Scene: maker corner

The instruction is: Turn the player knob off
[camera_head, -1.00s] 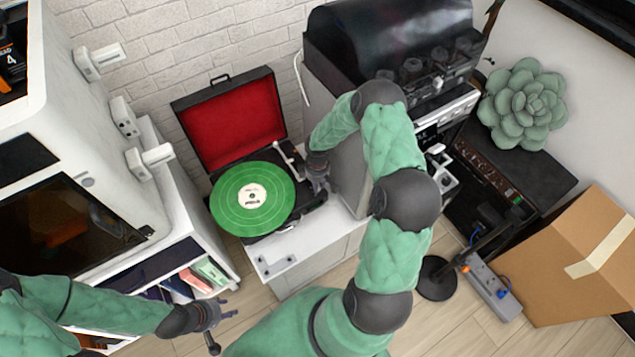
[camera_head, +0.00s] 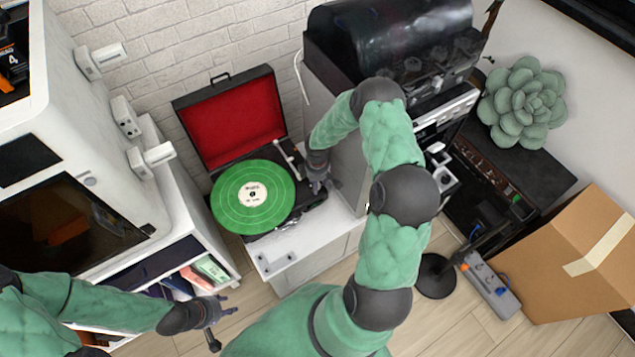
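The record player (camera_head: 240,148) stands open on a white cabinet, its red-lined lid raised. A green record (camera_head: 232,212) lies on its platter, and a pale tonearm (camera_head: 287,158) runs along the right side. My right gripper (camera_head: 318,187) is over the player's right edge, beside the record. Its fingers are small and dark against the player, so their opening is unclear. The knob cannot be made out; the gripper may hide it. My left gripper (camera_head: 221,322) is at the lower left, away from the player, fingers apart and empty.
A white shelf unit (camera_head: 190,235) is at left. A cardboard box (camera_head: 575,260) stands at right.

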